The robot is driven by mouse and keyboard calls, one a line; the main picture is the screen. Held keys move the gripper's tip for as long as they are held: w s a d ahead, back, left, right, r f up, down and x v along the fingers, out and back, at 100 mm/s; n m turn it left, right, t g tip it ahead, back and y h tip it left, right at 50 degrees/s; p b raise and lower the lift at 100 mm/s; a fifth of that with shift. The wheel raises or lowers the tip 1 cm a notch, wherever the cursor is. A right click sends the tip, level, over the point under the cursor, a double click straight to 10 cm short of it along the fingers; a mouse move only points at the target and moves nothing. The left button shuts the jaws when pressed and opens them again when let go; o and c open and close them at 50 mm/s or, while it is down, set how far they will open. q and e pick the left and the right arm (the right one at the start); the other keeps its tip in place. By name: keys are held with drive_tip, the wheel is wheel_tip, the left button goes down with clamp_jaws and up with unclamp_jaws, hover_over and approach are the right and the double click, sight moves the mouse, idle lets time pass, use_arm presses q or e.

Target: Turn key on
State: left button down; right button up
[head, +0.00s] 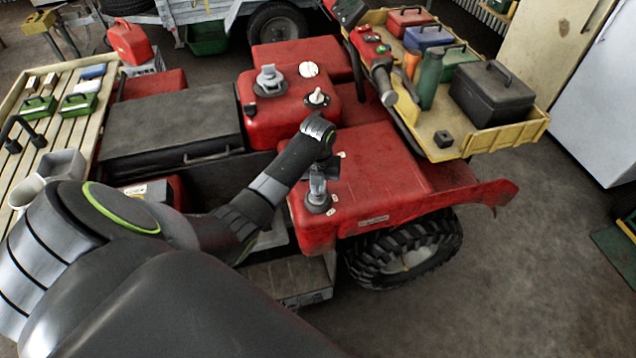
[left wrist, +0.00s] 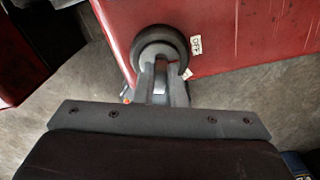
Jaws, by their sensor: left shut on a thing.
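The red quad (head: 385,175) fills the middle of the head view. A round dark key switch (head: 317,204) sits on its near red body panel. My left gripper (head: 318,186) is at this switch, pointing down onto it. In the left wrist view the gripper's fingers (left wrist: 159,85) are close together in front of the dark switch ring (left wrist: 160,42) and are shut on the key, which they mostly hide. A small white label reading OFF (left wrist: 196,45) is beside the ring on the red panel. My right gripper is not in view.
A handlebar grip with coloured buttons (head: 380,75) rises behind the panel. A yellow rack (head: 490,140) carries boxes and bottles at right. A red tank (head: 285,115) and black seat (head: 170,125) lie behind my arm. A slatted bench (head: 70,130) stands at left.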

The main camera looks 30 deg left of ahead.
use_arm(q)
drive_tip(key=shift+m, duration=0.5)
drive_tip(key=m+p, duration=0.1)
drive_tip(key=m, duration=0.2)
drive_tip(key=shift+m, duration=0.3)
drive_tip(key=shift+f+b, duration=0.15)
drive_tip(key=shift+b, duration=0.35)
drive_tip(key=shift+w+b, duration=0.25)
drive_tip(key=shift+b, duration=1.8)
drive_tip(key=shift+m+b, duration=0.4)
drive_tip(key=shift+b, duration=0.85)
drive_tip(key=shift+s+b, duration=0.15)
drive_tip(key=shift+b, duration=1.25)
